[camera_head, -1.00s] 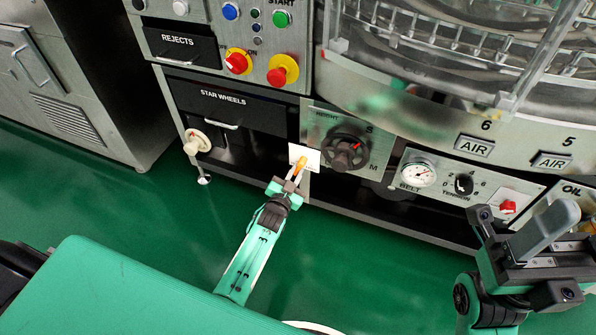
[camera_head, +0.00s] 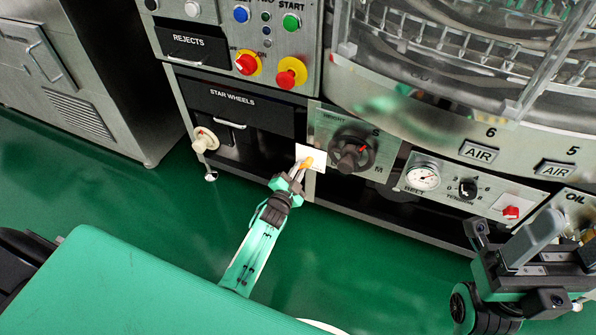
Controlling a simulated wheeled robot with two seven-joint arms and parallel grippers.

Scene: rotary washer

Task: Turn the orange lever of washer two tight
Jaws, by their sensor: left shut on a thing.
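The small orange lever (camera_head: 307,162) sits in front of a white plate (camera_head: 316,153) on the lower front of the washer, left of the dark height knob. My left gripper (camera_head: 302,170) is shut on the lever, with its fingers hiding part of it. The arm reaches up to it from below. My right gripper (camera_head: 515,245) is at the lower right, away from the lever, with a grey slab-like part showing; its jaw state is unclear.
The height knob (camera_head: 352,152) is close to the right of the lever. A gauge (camera_head: 423,177), a tension knob (camera_head: 467,188) and a red switch (camera_head: 511,212) follow along the panel. A pale handwheel (camera_head: 204,140) is to the left. Green floor lies below.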

